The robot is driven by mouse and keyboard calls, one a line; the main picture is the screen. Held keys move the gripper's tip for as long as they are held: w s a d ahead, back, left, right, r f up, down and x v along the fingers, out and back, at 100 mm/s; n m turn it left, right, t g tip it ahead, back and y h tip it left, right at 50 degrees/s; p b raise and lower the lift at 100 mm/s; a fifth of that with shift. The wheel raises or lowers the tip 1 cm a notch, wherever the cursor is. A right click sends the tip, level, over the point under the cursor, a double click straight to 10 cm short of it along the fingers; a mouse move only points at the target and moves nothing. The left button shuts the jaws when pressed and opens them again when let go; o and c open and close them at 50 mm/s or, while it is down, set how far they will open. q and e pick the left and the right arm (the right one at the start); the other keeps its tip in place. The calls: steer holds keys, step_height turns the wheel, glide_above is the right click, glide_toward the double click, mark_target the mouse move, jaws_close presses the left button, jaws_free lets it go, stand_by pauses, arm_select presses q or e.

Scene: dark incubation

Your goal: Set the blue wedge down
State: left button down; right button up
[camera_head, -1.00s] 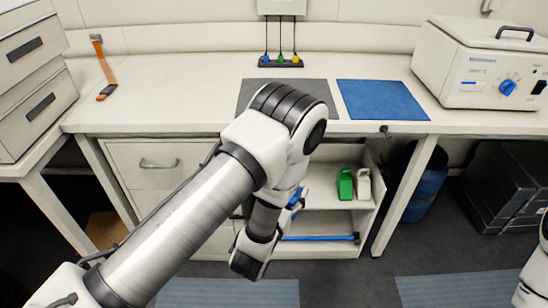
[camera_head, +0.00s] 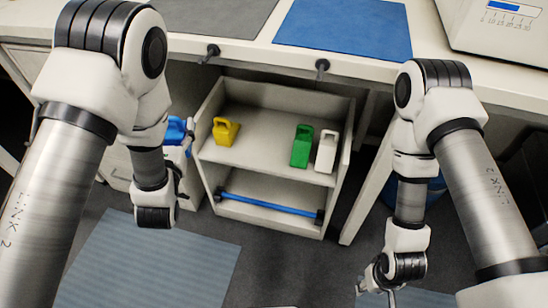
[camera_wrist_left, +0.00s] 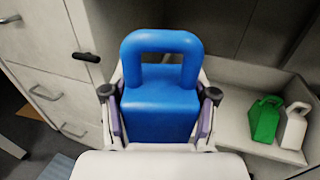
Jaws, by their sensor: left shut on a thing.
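The blue wedge (camera_wrist_left: 160,106) is a block with a loop handle on top. It fills the middle of the left wrist view, upright between the fingers of my left gripper (camera_wrist_left: 160,94), which is shut on it. In the head view the blue wedge (camera_head: 175,130) shows only partly behind my left wrist, left of the low shelf unit (camera_head: 272,203). My left gripper (camera_head: 187,140) is mostly hidden there. My right gripper (camera_head: 376,284) is low at the right, far from the wedge; its opening is unclear.
A yellow wedge (camera_head: 225,131) stands on the shelf's upper level at the left. A green one (camera_head: 302,146) and a white one (camera_head: 326,152) stand at its right. Room is free between them. A blue bar (camera_head: 268,205) crosses the lower level. The counter overhangs the unit.

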arm_select(q)
steer(key=w+d+f+m+h+b, duration=0.1)
steer(key=d+f+h+b, duration=0.1)
steer(key=f+b, duration=0.6)
steer(key=w+d+f+m+h+b, duration=0.2)
steer(key=f+b, duration=0.6)
steer(key=b, duration=0.1)
steer(key=w+d+m+g+h+b, duration=0.1)
steer(key=w+d+h, duration=0.1)
steer(key=w+d, duration=0.2)
steer(key=w+d+f+m+g+h+b, duration=0.1)
steer(key=w+d+m+g+h, duration=0.1)
steer(key=w+d+h, duration=0.1)
steer(key=w+d+f+m+g+h+b, duration=0.1)
steer(key=w+d+m+h, duration=0.1)
steer(key=w+d, duration=0.3)
steer(key=shift+w+d+f+h+b, duration=0.15)
steer(key=shift+d+h+b, duration=0.2)
steer(key=shift+d, duration=0.4)
step_height(320, 180, down, 4)
steer(key=shift+r+b, duration=0.25)
steer(key=shift+b, duration=0.8)
steer(key=shift+r, duration=0.2)
steer(key=shift+f, duration=0.1)
arm_select(e)
step_height(320, 180, down, 26)
